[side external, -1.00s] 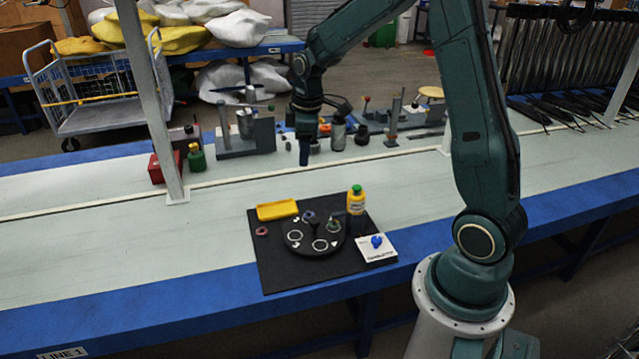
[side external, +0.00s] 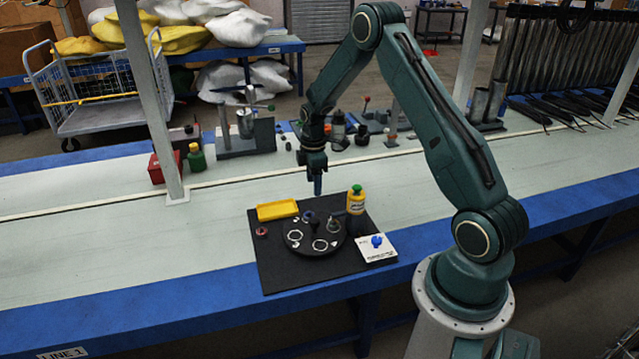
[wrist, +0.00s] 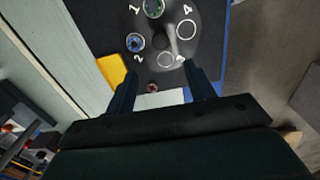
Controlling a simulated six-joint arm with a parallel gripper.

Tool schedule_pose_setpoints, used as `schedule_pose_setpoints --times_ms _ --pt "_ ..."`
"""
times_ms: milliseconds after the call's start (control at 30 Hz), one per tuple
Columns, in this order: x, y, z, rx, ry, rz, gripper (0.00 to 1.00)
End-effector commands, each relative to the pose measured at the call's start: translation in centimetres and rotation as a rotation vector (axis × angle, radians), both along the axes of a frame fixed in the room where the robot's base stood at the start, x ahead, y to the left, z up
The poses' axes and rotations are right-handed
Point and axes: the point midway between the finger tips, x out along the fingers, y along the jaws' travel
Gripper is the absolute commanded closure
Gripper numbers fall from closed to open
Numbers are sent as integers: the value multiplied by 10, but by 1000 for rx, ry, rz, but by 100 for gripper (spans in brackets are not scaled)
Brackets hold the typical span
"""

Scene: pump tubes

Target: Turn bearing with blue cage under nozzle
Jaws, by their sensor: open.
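A black round turntable (side external: 303,248) lies on a black mat, with numbered spots and a raised centre knob (side external: 314,224). A bearing with blue in it (wrist: 134,41) sits at spot 2; it also shows at the back of the turntable in the side view (side external: 308,216). A bearing with green in it (wrist: 153,8) sits at spot 1. A nozzle (side external: 339,213) reaches from the yellow bottle (side external: 356,202) over the turntable's right side, above the green bearing. The other two spots show empty white rings. My gripper (side external: 318,190) is open and empty, above and behind the turntable.
A yellow tray (side external: 277,210) and a red bearing (side external: 262,231) lie on the mat left of the turntable. A white card with a blue knob (side external: 377,241) is at the right. Bench fixtures stand behind.

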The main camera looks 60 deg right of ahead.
Motion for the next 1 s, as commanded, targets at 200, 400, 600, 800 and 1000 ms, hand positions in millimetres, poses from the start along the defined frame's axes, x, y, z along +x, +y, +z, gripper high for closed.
schedule_pose_setpoints --times_ms 200,400,600,800,1000 --pt "0 0 -11 1 2 -1 46" --pt "-1 1 -33 2 4 -1 46" --pt "-1 1 -63 1 3 -1 46" --pt "-1 1 -92 1 3 -1 46" --pt "-1 1 -117 1 2 -1 46"
